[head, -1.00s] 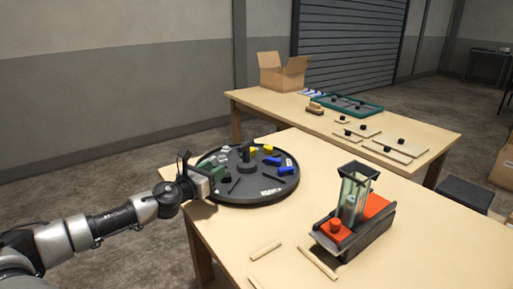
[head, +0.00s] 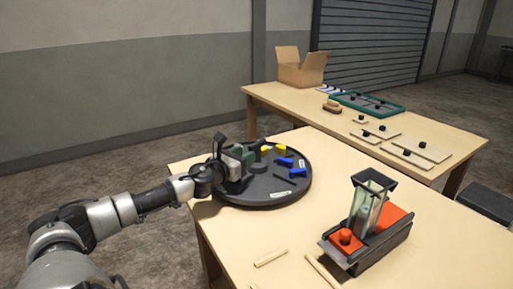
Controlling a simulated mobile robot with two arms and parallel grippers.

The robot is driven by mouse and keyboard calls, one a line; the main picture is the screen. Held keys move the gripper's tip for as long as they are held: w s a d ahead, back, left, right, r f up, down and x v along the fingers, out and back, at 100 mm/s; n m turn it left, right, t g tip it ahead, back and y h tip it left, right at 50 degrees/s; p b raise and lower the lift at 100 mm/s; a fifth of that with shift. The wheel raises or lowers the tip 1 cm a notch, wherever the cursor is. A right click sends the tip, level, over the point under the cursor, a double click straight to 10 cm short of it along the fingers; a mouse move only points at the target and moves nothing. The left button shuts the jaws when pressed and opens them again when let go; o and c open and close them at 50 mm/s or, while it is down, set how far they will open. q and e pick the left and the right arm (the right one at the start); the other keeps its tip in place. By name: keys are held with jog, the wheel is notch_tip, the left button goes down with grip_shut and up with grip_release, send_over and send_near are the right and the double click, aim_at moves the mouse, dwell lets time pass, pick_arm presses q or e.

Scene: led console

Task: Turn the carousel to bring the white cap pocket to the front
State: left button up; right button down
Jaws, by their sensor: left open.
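The carousel (head: 299,186) is a round dark disc on the near table, with a dark central knob (head: 257,155). Yellow pieces (head: 280,149) lie toward its back and blue pieces (head: 285,161) toward its right. My left gripper (head: 238,160) is open over the carousel's left side, close to the knob and a green piece. It hides part of that side; I cannot tell whether it touches anything. My right gripper is not in view.
A black and orange device with a clear tower (head: 369,204) stands to the right. Wooden sticks (head: 271,258) lie at the table's front. The back table holds a cardboard box (head: 302,70), a green tray (head: 367,103) and several boards with black knobs.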

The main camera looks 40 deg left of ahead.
aim_at(265, 143)
pick_arm(q)
jog(key=shift+w+r, duration=0.25)
jog(key=shift+w, duration=0.3)
jog(key=w+p, duration=0.1)
jog(key=w, duration=0.2)
jog(key=shift+w+a+f, duration=0.1)
jog(key=shift+w, duration=0.25)
jog(key=shift+w+f+p, duration=0.1)
jog(key=shift+w+p, duration=0.2)
jog(key=shift+w, duration=0.45)
grip_shut()
